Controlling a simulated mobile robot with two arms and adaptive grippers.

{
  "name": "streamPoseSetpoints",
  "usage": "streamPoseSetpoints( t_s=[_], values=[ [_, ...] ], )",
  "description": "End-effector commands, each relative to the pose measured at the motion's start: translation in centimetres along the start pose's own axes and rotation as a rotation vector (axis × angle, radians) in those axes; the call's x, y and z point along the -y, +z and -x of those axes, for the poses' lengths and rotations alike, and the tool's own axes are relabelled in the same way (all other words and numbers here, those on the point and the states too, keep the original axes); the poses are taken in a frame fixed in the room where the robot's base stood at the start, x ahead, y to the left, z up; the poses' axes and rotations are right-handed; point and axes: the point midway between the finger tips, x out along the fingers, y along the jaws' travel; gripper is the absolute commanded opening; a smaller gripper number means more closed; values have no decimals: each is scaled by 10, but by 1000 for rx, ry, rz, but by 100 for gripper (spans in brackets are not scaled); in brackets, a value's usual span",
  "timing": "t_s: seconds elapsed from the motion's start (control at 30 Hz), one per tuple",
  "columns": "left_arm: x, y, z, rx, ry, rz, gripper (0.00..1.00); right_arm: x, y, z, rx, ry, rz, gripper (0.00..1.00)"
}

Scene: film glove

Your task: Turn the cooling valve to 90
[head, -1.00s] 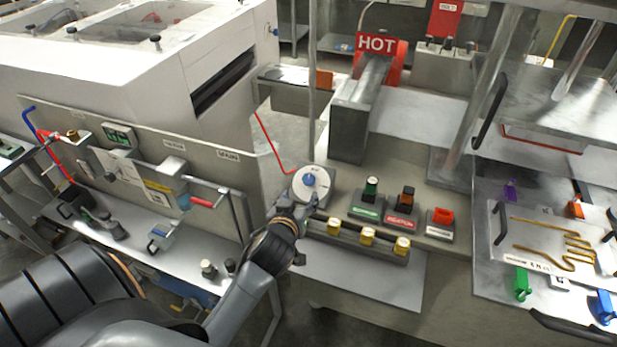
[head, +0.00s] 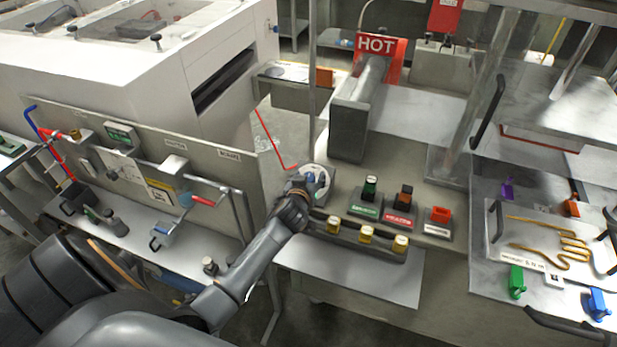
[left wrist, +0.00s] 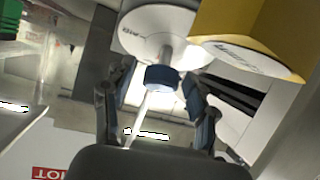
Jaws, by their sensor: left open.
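The cooling valve is a white round dial (head: 325,176) with a blue knob (head: 312,181) at its centre. It stands on the bench left of the row of coloured switches. My left gripper (head: 306,186) is at the dial and partly covers it in the head view. In the left wrist view the blue knob (left wrist: 161,77) lies between the two open fingers of my left gripper (left wrist: 160,105), toward their tips. I cannot tell whether the fingers touch it. The white dial (left wrist: 140,40) shows behind the knob. Its scale is not readable. My right gripper is not in view.
A thin upright post (head: 312,80) rises behind the dial. A HOT sign (head: 376,44) stands farther back.

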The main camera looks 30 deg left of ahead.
Motion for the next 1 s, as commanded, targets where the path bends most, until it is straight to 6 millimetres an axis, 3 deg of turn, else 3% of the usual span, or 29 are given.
streamPoseSetpoints(
  t_s=[0.17,0.43,0.73,1.0],
  values=[
    [0,0,0,0,0,-1,58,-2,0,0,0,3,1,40],
    [0,0,0,0,0,-1,3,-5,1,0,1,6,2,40],
    [1,0,1,1,15,-23,2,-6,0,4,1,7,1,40],
    [2,-2,1,3,102,-138,2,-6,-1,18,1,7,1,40]
  ],
)
